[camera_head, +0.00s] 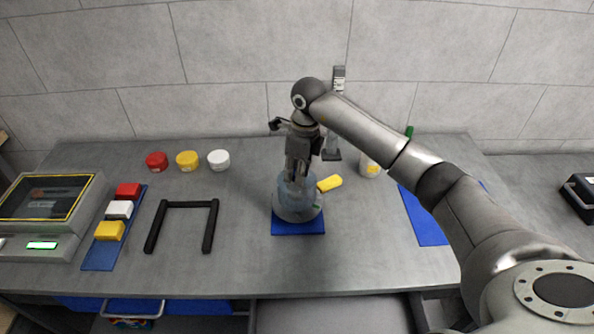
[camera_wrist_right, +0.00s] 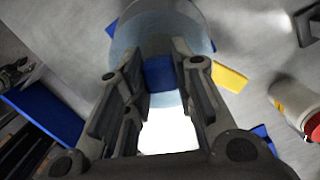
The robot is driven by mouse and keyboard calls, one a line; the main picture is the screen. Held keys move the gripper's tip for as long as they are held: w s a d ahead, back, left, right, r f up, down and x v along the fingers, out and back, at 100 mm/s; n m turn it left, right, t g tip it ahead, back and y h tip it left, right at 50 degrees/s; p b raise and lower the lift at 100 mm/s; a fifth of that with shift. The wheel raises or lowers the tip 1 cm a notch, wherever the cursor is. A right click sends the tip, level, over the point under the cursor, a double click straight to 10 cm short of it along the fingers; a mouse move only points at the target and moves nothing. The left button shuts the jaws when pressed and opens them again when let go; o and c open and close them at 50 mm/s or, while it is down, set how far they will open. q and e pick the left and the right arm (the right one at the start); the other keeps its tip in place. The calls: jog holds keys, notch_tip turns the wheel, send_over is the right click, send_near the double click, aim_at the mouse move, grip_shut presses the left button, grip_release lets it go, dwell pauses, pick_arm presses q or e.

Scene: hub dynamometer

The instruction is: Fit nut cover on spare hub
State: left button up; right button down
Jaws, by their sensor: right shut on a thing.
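A clear pale-blue cover (camera_head: 296,194) sits around or over a pale hub-like body (camera_head: 297,214) on a blue mat (camera_head: 298,229). I take the clear cover for the nut cover. My right gripper (camera_head: 296,178) reaches down onto it from above. In the right wrist view the fingers of my right gripper (camera_wrist_right: 160,85) are closed on a blue block-like knob (camera_wrist_right: 158,72), with the clear cover (camera_wrist_right: 165,25) around it. The fingers hide part of the hub, so I cannot tell how the cover is seated. My left gripper is out of view.
Red (camera_head: 157,161), yellow (camera_head: 187,160) and white (camera_head: 219,160) caps stand back left. A black U-frame (camera_head: 187,204) lies left.

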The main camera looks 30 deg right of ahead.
jog(key=shift+f+b, duration=0.55)
jog(key=shift+f, duration=0.05)
dwell(0.5)
jog(key=c, duration=1.5)
grip_release()
notch_tip(320, 180, up, 11)
jog(key=s+p, duration=0.1)
jog(key=p, duration=0.5)
jog(key=shift+d+p, duration=0.4)
